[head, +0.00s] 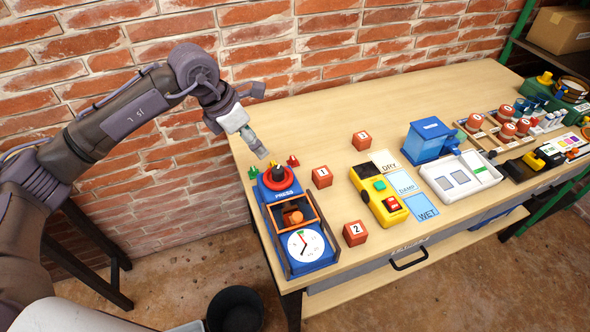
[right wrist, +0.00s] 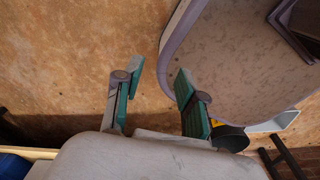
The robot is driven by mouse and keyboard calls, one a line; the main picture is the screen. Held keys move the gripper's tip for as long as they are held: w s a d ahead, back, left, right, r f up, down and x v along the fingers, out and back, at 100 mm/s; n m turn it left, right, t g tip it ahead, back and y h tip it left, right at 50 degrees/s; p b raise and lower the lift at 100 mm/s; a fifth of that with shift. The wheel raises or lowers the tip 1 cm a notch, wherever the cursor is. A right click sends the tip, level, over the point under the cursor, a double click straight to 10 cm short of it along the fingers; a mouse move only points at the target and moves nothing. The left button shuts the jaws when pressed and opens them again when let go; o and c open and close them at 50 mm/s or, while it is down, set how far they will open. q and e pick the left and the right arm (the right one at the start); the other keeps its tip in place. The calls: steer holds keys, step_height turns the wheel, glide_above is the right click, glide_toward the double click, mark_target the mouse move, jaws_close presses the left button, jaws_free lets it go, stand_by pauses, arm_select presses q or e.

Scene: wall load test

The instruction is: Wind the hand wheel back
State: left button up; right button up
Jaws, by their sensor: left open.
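The hand wheel (head: 278,178) is a red ring with a dark centre, on top of the blue press unit (head: 283,193) at the near left of the bench. Small green and red pointers stand just behind it. In front are an orange frame (head: 293,212) with an orange-brown piece inside and a white dial (head: 305,245) with a dark needle. My left gripper (head: 262,153) is open and empty, above and behind the wheel, apart from it. In the right wrist view my right gripper (right wrist: 160,75) has its teal fingers apart, with nothing between them, over the floor.
Red numbered cubes (head: 322,177) stand right of the press. Further right are a yellow box with buttons (head: 378,196), label cards (head: 403,182), a blue box (head: 428,139) and a white tray (head: 482,167). A brick wall stands behind. A black bucket (head: 236,310) is on the floor.

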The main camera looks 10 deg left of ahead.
mark_target(277, 169)
arm_select(q)
steer(key=p+x, duration=0.1)
steer(key=x, duration=0.3)
steer(key=p+x, duration=0.1)
steer(key=x, duration=0.4)
steer(key=p+x, duration=0.1)
steer(key=x, duration=0.3)
steer(key=shift+w+a+f, duration=0.25)
steer(key=shift+w+a, duration=0.05)
steer(key=shift+w, duration=0.15)
arm_select(e)
steer(key=r, duration=0.1)
steer(key=w+r, duration=0.1)
steer(key=r, duration=0.1)
arm_select(q)
jaws_close()
